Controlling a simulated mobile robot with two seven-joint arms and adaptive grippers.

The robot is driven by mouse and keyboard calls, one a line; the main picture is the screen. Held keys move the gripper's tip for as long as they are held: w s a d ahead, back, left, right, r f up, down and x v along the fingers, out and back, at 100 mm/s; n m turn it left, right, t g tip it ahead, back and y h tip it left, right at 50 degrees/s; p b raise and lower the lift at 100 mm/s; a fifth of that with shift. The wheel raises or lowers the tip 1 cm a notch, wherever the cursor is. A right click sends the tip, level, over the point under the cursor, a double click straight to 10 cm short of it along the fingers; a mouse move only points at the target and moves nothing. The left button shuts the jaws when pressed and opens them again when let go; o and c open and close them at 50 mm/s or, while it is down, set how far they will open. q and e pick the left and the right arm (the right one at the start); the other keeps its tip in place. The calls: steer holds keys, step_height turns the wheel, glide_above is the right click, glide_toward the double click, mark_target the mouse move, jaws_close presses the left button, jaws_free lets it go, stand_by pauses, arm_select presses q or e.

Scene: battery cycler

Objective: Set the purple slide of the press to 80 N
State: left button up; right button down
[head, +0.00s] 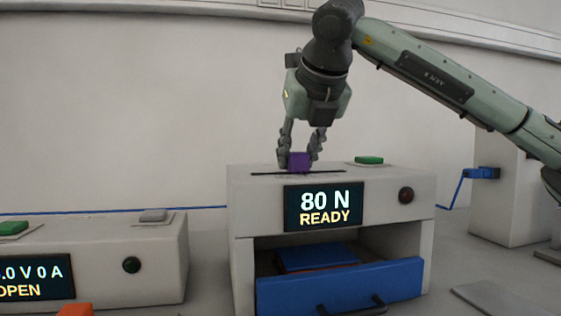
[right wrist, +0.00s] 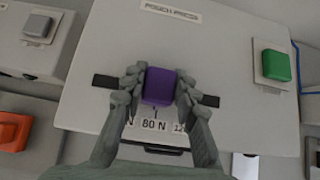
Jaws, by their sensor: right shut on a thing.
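The press (head: 258,213) stands in the middle of the head view, and its display (head: 323,206) reads "80 N" and "READY". The purple slide (head: 299,162) sits in a dark slot on top of the press. My right gripper (head: 299,158) is shut on the slide from above, one finger on each side. In the right wrist view the purple slide (right wrist: 160,87) lies between the fingertips, directly above the "80 N" mark (right wrist: 154,124). Other scale marks beside it are partly hidden by the fingers. My left gripper is not in view.
A green button (head: 369,160) is on the press top, right of the slide. The press's blue drawer (head: 340,287) is pulled out, with a blue item inside. A second device (head: 160,255) with a display and buttons stands at left. A grey cabinet (head: 510,205) stands at right.

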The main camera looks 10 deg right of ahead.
steer(key=shift+d, duration=0.3)
steer(key=c, duration=1.2)
jaws_free()
steer(key=shift+a, duration=0.1)
steer(key=shift+o, duration=0.2)
steer(key=shift+r, duration=0.1)
steer(key=v, duration=1.2)
